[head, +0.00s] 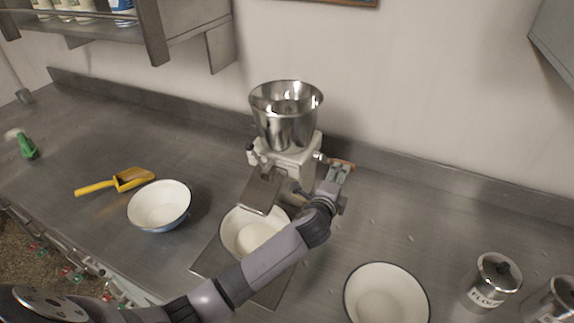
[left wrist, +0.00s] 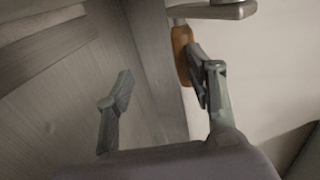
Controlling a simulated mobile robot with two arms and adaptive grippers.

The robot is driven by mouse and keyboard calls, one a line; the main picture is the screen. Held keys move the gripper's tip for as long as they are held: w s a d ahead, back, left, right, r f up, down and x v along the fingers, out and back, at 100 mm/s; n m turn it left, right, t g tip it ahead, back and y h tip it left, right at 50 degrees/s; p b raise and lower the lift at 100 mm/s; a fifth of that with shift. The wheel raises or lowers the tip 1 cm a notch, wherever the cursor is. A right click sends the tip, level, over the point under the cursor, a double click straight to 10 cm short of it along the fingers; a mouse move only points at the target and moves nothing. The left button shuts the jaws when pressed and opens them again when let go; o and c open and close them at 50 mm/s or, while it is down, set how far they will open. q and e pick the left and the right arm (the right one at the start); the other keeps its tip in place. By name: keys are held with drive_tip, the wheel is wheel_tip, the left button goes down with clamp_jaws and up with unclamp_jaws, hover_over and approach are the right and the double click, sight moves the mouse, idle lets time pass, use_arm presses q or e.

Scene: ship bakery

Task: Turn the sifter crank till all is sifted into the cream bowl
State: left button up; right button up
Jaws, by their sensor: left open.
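The sifter (head: 290,158) stands against the back wall, with a shiny steel hopper (head: 284,125) on top and a sloping chute in front. I cannot tell how much is in the hopper. A pale bowl (head: 231,228) sits under the chute with pale contents, partly hidden by my left arm. The crank's wooden handle (head: 346,163) is on the sifter's right side. My left gripper (head: 338,173) is open at the handle. In the left wrist view, the handle (left wrist: 181,45) lies close beside the right finger, and the fingers are wide apart. My right gripper is not in view.
A white bowl with a blue outside (head: 160,205) and a yellow scoop (head: 130,179) lie to the left. Another pale bowl (head: 412,290) and a steel flour canister (head: 494,280) stand at the front right. A shelf hangs at the upper left. The counter right of the sifter is mostly clear.

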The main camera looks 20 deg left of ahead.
use_arm(q)
drive_tip(key=p+v, duration=0.4)
drive_tip(key=v, duration=0.4)
idle(0.4)
idle(0.4)
